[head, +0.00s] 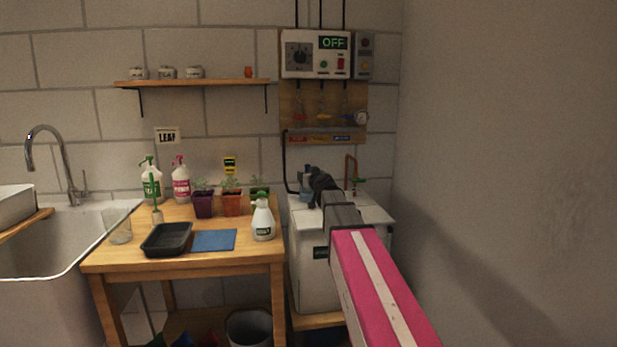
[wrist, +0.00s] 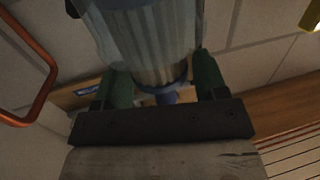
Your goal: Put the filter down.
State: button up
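The filter (wrist: 160,45) is a ribbed, greyish translucent cylinder with a blue end, filling the upper middle of the wrist view. My gripper (wrist: 165,85) has its two green fingertips against both sides of the filter near its blue end. In the head view my gripper (head: 318,188) is above the back of the white cabinet (head: 318,262), near the wall. A small blue-grey part of the filter (head: 305,182) shows just left of it; the rest is hidden by my gripper. I cannot tell whether the filter touches anything below.
A copper pipe (head: 351,170) rises right of my gripper; it shows at left in the wrist view (wrist: 38,100). A black hose (head: 285,160) runs left. The wooden table (head: 180,262) holds a black tray (head: 167,240), blue mat (head: 214,240), bottles and potted seedlings.

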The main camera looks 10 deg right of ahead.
jog(key=shift+w+f, duration=0.15)
jog(key=shift+r, duration=0.55)
jog(key=v, duration=1.2)
